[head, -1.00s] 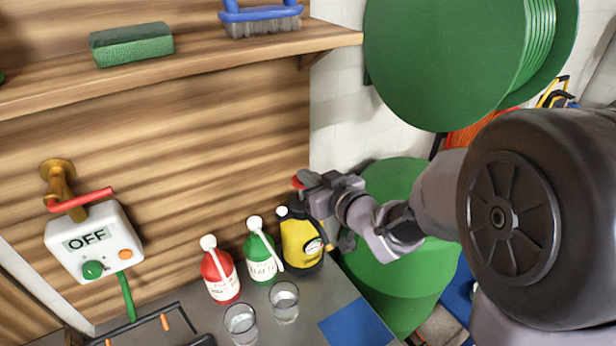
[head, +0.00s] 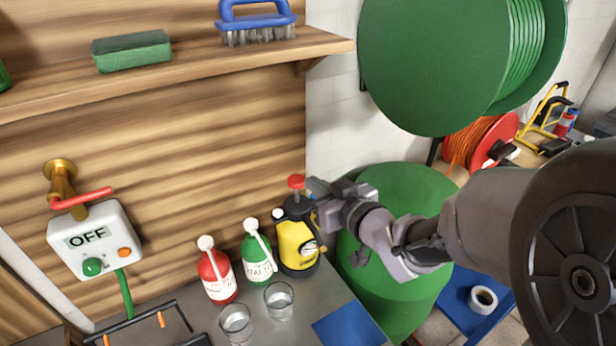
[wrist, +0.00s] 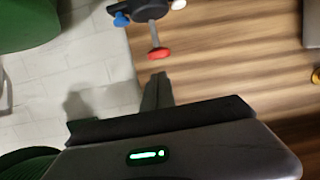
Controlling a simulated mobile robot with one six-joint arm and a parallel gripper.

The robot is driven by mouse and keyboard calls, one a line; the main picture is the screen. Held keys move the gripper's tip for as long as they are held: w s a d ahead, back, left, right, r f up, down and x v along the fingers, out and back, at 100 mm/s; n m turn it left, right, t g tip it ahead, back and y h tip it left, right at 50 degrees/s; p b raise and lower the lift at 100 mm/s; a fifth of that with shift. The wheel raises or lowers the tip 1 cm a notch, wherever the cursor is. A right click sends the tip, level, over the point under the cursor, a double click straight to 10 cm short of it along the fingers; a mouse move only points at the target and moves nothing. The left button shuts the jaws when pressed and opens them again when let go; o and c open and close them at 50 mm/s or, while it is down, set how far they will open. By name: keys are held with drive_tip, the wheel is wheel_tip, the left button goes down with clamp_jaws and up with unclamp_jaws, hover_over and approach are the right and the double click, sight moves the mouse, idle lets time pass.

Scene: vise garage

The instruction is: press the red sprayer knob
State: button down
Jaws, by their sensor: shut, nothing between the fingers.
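The yellow and black sprayer (head: 297,243) stands upright on the grey bench, at the right end of a row of bottles. Its red knob (head: 296,181) sits on top of a short stem. The knob also shows in the wrist view (wrist: 158,54), at the end of its stem. My gripper (head: 316,192) is just right of the knob, at about its height, and appears apart from it. In the wrist view my shut, empty fingers (wrist: 158,84) point toward the knob with a small gap between.
A red bottle (head: 217,272) and a green bottle (head: 258,255) stand left of the sprayer, with two clear glasses (head: 279,302) in front. A wooden shelf (head: 180,72) is above. A green barrel (head: 395,285) stands at the right.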

drive_tip(key=v, duration=0.4)
drive_tip(key=shift+s+p, duration=0.15)
drive_tip(key=shift+p, duration=0.25)
drive_tip(key=shift+d, duration=0.1)
idle(0.4)
drive_tip(key=s+d+r+m+h, duration=0.2)
drive_tip(key=s+d+m+h, duration=0.2)
drive_tip(key=d+m+h, duration=0.6)
drive_tip(key=s+f+g+y, duration=0.1)
drive_tip(key=s+g, duration=0.2)
drive_tip(key=s, duration=0.6)
drive_tip(key=s+a+f+m+g+y, duration=0.1)
drive_tip(key=s+g+y, duration=0.1)
drive_tip(key=s, duration=0.8)
drive_tip(key=shift+f+g+y+b, duration=0.3)
drive_tip(key=shift+f+g+b, duration=0.05)
drive_tip(key=shift+g, duration=0.55)
